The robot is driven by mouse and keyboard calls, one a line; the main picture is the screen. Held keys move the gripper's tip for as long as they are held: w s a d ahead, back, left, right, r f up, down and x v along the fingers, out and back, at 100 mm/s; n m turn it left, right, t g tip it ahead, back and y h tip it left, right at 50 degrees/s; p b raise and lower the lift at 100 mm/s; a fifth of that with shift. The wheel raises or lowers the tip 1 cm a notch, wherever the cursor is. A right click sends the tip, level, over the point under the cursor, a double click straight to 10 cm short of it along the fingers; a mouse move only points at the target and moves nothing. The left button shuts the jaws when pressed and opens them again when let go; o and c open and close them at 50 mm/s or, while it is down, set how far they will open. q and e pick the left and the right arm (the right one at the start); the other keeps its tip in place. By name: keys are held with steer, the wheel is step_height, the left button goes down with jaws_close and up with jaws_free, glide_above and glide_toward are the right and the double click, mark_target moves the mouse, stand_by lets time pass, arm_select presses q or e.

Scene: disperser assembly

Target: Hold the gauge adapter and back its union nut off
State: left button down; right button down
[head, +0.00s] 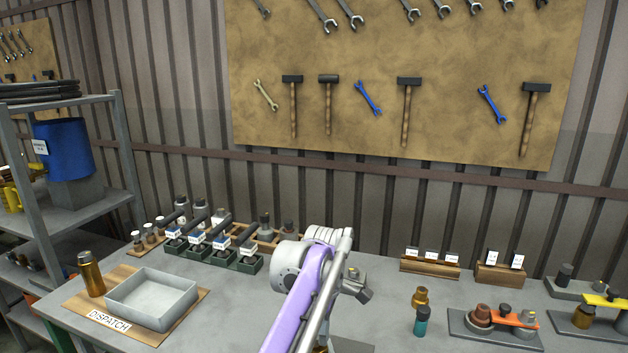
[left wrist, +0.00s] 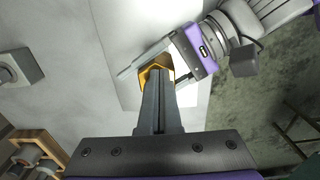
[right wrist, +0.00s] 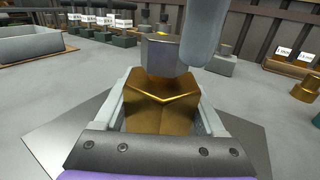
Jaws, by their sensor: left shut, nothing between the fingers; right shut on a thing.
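My right gripper (right wrist: 163,90) is shut on the brass body, one finger on each side. My left gripper (left wrist: 157,78) is shut with nothing between its fingers, pointing down at the adapter. In the left wrist view its fingers hide the nut and leave only a yellow-brass edge (left wrist: 145,72) of the adapter showing. I cannot tell whether they touch the nut. In the head view my purple arm hides most of the adapter.
A grey plate (right wrist: 60,145) lies under the adapter. A grey tray (head: 150,297) and brass bottle (head: 90,273) stand at left. Green holders (head: 238,262) stand behind. Brass and teal fittings (head: 421,310) and an orange-handled fixture (head: 505,318) stand at right.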

arm_select(q)
steer(key=shift+w, duration=0.8)
stand_by(0.4)
steer(key=shift+d, duration=0.4)
steer(key=shift+s, duration=0.1)
step_height(320, 180, up, 7)
steer(key=s+m, duration=0.2)
steer(key=m, duration=0.4)
step_height(320, 180, down, 7)
steer(key=shift+s+a, duration=0.15)
steer(key=shift+a, duration=0.05)
steer(key=shift+w+a, duration=0.35)
steer(key=shift+a, duration=0.05)
stand_by(0.9)
steer(key=shift+s+a, duration=0.1)
steer(key=shift+a, duration=0.15)
stand_by(0.4)
